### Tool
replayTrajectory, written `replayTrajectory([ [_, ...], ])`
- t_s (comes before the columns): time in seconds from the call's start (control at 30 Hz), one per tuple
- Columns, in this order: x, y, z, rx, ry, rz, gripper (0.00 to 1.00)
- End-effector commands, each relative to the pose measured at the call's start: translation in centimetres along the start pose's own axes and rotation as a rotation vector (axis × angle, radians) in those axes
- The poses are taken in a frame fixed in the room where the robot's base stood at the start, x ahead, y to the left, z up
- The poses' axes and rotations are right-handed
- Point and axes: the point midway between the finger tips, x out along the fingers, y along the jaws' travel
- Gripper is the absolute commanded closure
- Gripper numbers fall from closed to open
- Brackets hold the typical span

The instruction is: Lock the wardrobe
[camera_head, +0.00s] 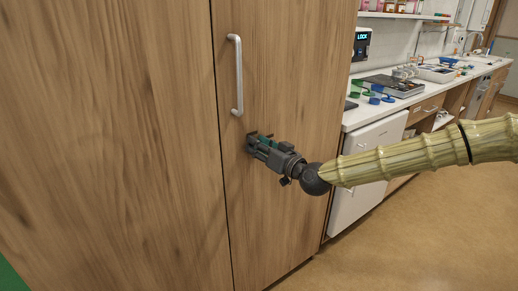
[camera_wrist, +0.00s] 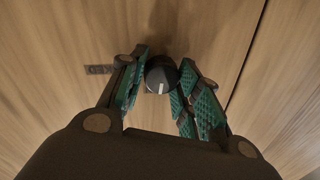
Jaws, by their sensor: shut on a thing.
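The wooden wardrobe (camera_head: 115,150) fills the left of the head view, with its doors shut. A metal bar handle (camera_head: 237,75) stands upright on the right door. My gripper (camera_head: 257,142) is at the right door below the handle. In the wrist view my gripper (camera_wrist: 160,85) has its green-padded fingers on either side of a round dark knob (camera_wrist: 161,72) with a white mark, and is shut on it. The white mark points toward the bottom of the wrist picture. In the head view the gripper hides the knob. A small dark label (camera_wrist: 99,70) is beside the knob on the door.
A white counter (camera_head: 367,112) with trays, cups and a screen reading LOCK (camera_head: 362,43) runs along the right. A white cabinet (camera_head: 368,165) stands beneath it. The floor (camera_head: 420,240) at the lower right is clear. A seam between the doors (camera_wrist: 247,55) shows right of the knob.

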Motion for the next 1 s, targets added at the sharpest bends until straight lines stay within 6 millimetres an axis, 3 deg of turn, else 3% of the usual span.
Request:
replayTrajectory([
  [1.0,-0.04,0.43,0.57,0.937,0.077,-0.01,0.91],
])
